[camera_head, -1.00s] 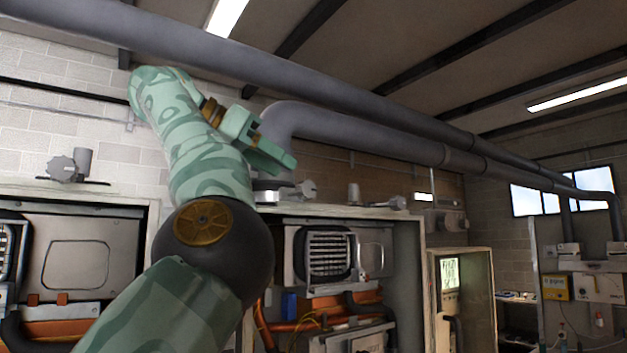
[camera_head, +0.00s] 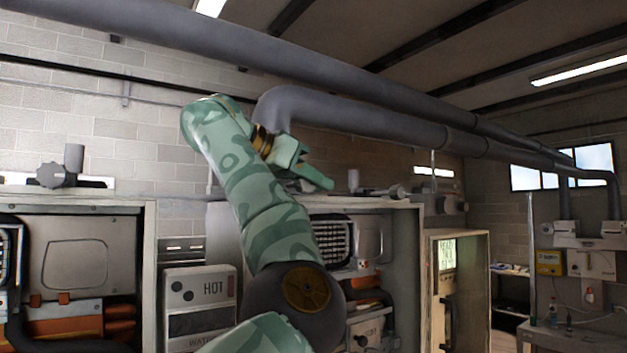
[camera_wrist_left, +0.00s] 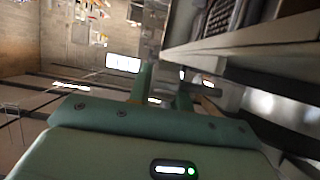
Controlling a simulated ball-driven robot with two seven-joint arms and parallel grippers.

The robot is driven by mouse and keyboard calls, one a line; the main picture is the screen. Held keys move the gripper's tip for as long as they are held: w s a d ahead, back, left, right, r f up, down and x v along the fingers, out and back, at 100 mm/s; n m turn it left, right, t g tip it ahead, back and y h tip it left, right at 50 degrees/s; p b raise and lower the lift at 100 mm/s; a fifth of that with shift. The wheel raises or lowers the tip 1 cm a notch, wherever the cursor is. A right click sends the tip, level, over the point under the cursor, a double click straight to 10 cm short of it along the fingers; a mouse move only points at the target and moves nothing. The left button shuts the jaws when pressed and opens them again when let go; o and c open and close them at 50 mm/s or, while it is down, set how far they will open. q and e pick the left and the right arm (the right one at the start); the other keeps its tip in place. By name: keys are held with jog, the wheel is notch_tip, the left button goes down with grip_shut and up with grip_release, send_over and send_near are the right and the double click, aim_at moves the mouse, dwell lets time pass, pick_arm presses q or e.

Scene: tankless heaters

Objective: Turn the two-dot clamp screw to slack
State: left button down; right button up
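I cannot make out the two-dot clamp screw for certain. My left gripper (camera_head: 318,178) is in front of the heater top, just right of that pipe, and holds nothing that I can see. In the left wrist view its two fingers (camera_wrist_left: 163,88) stand apart with a gap between them. My right gripper is in neither view.
A grey knob fitting (camera_head: 52,175) sits on the left cabinet. Another knob fitting (camera_head: 396,191) is on the heater top right of my gripper. Long ducts (camera_head: 430,132) run overhead. A narrow open cabinet (camera_head: 460,290) stands right. The air between is free.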

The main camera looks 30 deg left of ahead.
pick_arm(q)
jog(key=t+p, duration=0.1)
jog(key=p, duration=0.1)
jog(key=r+t+h+p, duration=0.1)
jog(key=t, duration=0.1)
jog(key=shift+s+h+p, duration=0.2)
jog(key=shift+h+p, duration=0.1)
jog(key=shift+p, duration=0.05)
jog(key=shift+f+t, duration=0.1)
jog(key=shift+t, duration=0.5)
jog(key=shift+a, duration=0.1)
jog(key=c, duration=1.3)
grip_release()
